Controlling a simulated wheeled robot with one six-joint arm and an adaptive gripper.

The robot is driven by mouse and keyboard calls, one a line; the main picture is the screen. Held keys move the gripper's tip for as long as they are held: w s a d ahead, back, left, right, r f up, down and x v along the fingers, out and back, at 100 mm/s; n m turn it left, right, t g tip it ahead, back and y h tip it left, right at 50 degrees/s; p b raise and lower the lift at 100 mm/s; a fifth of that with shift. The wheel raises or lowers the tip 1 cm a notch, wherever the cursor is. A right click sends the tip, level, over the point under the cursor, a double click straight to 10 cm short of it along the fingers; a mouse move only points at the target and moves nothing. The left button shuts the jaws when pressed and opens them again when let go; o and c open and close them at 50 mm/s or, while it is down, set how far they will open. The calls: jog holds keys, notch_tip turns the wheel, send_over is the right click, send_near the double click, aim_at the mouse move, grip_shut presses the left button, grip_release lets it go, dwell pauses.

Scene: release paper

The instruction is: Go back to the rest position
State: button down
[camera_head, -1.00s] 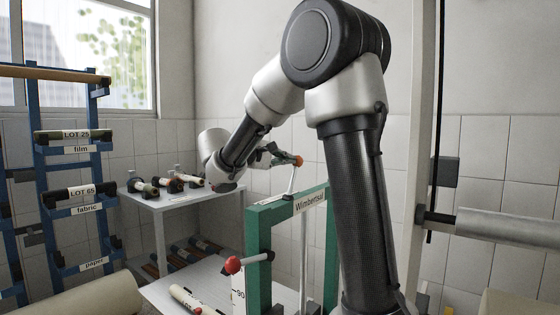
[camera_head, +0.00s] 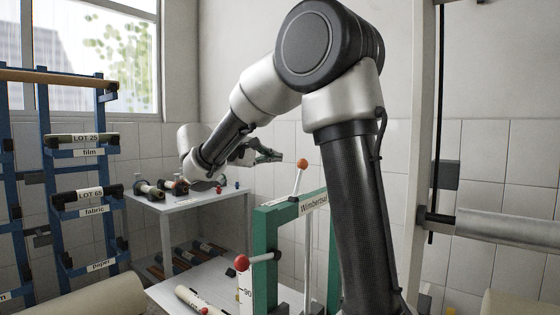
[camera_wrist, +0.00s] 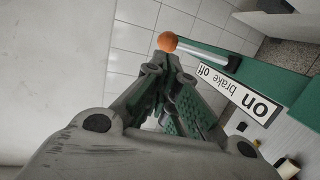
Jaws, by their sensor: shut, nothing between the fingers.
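My gripper (camera_head: 278,156) is shut and empty at the end of my bent arm in the head view. It is left of the orange knob (camera_head: 302,163) of a lever on the green frame (camera_head: 262,225), with a small gap between them. In the wrist view my gripper (camera_wrist: 166,62) shows its fingers closed together at the tips. The orange knob (camera_wrist: 167,42) appears just beyond the tips there, and the plate marked "on brake off" (camera_wrist: 238,93) is to the right.
A small side table (camera_head: 205,200) with several rolls stands behind my forearm. A blue rack (camera_head: 50,200) with lot labels is at the left. A red-knobbed handle (camera_head: 241,263) sticks out from the green frame. A post (camera_head: 422,130) and horizontal roller (camera_head: 505,228) are at the right.

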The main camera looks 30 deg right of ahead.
jog(key=v, duration=0.6)
jog(key=s+d+f+g+y, duration=0.1)
jog(key=s+d+f+y, duration=0.15)
jog(key=s, duration=0.25)
jog(key=s+d+f+m+y, duration=0.1)
jog(key=s+d+f+y, duration=0.15)
jog(key=s, duration=0.25)
jog(key=s+d+f+g+y, duration=0.1)
jog(key=s+d+f+y, duration=0.1)
jog(key=s+f, duration=0.15)
jog(key=s+a+f+t+y, duration=0.1)
jog(key=s+a+f+y, duration=0.3)
jog(key=s+f, duration=0.1)
jog(key=s+a+f+m+t+y, duration=0.1)
jog(key=s+a+f+y, duration=0.3)
jog(key=s, duration=0.4)
jog(key=shift+s+f+m+t+y, duration=0.35)
jog(key=shift+f+t, duration=0.15)
jog(key=shift+t, duration=0.2)
